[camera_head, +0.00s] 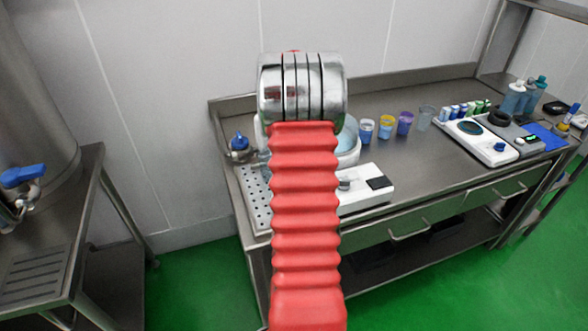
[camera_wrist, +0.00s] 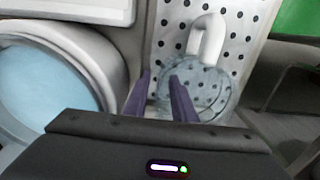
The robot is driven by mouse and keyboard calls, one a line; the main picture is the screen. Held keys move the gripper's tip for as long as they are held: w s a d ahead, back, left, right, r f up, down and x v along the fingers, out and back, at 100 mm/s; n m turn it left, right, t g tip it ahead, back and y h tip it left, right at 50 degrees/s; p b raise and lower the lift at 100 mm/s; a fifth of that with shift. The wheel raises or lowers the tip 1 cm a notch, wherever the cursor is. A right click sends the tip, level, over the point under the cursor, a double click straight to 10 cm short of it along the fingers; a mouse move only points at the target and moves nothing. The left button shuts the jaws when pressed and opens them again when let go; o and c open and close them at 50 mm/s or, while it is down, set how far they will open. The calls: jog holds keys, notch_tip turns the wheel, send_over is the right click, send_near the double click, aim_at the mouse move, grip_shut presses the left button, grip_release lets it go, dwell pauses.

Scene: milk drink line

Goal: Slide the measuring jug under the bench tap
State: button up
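The measuring jug (camera_wrist: 208,88) is clear with a white handle (camera_wrist: 207,38). It stands on the perforated drip tray (camera_wrist: 166,20) in the wrist view. My gripper (camera_wrist: 160,76) has two dark purple fingers with a gap between them. The right finger overlaps the jug's left side and the left finger lies just outside it; I cannot tell whether they touch the wall. In the head view my red arm hides the gripper and most or all of the jug. A blue-handled tap (camera_head: 240,143) is at the bench's left end, behind the drip tray (camera_head: 254,186).
A white tub of pale blue liquid (camera_wrist: 45,80) stands close left of the jug in the wrist view. A white scale (camera_head: 367,190), several cups (camera_head: 386,128) and bottles are right of my arm. Another blue-handled tap (camera_head: 22,177) is on the steel vessel at far left.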

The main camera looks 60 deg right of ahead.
notch_tip(320, 180, up, 7)
jog(key=shift+f, duration=0.1)
jog(key=shift+s+d+r, duration=0.1)
jog(key=shift+s+r, duration=0.05)
jog(key=shift+r, duration=0.4)
dwell(0.7)
